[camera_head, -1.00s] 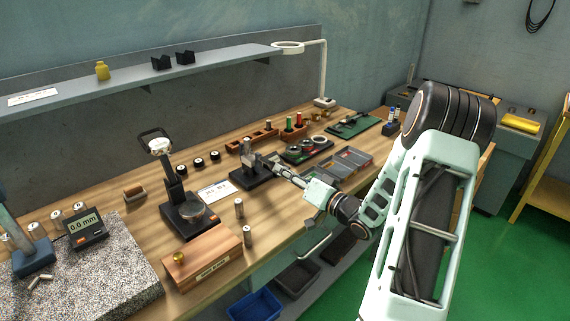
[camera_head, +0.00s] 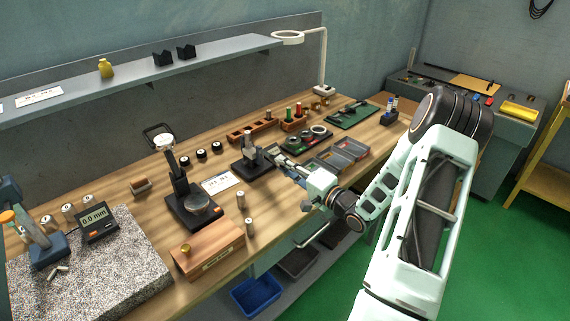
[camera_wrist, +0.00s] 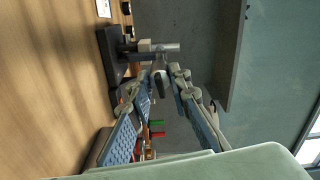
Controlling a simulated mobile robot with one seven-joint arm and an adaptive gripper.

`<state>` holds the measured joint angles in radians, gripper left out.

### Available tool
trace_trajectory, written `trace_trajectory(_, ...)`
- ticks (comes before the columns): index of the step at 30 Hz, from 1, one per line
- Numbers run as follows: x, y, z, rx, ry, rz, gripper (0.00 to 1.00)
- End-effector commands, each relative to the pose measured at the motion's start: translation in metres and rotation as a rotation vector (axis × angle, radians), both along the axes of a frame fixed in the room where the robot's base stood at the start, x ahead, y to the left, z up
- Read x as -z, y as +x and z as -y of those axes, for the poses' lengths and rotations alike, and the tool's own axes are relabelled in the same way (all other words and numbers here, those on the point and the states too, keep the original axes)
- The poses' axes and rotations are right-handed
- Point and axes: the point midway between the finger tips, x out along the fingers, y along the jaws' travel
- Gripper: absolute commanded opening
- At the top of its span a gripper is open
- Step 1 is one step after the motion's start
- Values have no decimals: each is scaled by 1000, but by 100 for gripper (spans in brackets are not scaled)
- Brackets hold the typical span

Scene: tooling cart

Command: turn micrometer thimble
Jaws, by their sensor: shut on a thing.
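The micrometer sits in a black stand (camera_head: 246,168) on the wooden bench, left of my gripper in the head view. In the wrist view its dark base (camera_wrist: 108,50) and silver frame (camera_wrist: 145,45) show at the top. The thimble (camera_wrist: 158,79) is a small grey cylinder that points toward the wrist camera, between the fingertips. My gripper (camera_head: 274,155) reaches it from the right; in the wrist view its two fingers (camera_wrist: 157,88) converge around the thimble and are shut on it. The fingers partly cover it, and its scale is too small to read.
A dial stand (camera_head: 190,200), a wooden box (camera_head: 208,250) and a granite plate (camera_head: 105,270) with a digital display stand to the left. A shelf (camera_head: 215,68) runs above the bench.

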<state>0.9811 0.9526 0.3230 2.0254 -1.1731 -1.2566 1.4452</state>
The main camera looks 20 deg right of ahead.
Motion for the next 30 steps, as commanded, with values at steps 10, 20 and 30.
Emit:
trace_trajectory(10,2,-1,0,0,16,-9,0)
trace_trajectory(20,1,-1,0,0,15,-9,21)
trace_trajectory(30,1,-17,7,3,15,-8,21)
